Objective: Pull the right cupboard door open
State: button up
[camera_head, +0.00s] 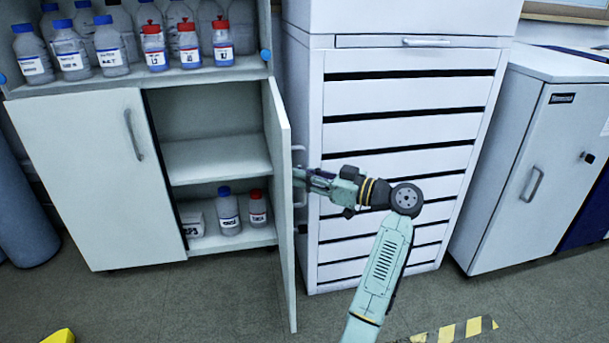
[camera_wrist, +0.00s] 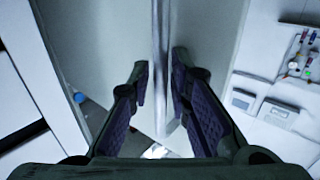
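The right cupboard door (camera_head: 281,190) stands open, swung out from the cupboard and seen nearly edge-on in the head view. Its handle (camera_head: 299,150) is on the side facing right. My gripper (camera_head: 303,178) is at the handle, level with its middle part. In the wrist view the handle (camera_wrist: 160,60) is a vertical bar between the two fingers of my gripper (camera_wrist: 161,85). The fingers look apart, with a small gap on each side of the bar. Contact with the handle cannot be made out.
The left cupboard door (camera_head: 85,180) is shut. Bottles (camera_head: 229,212) stand inside the open cupboard, and more stand on the shelf above. A white drawer cabinet (camera_head: 400,135) stands close to the right of the open door. Grey floor (camera_head: 200,305) is clear in front.

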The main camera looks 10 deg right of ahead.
jog(key=v, duration=1.2)
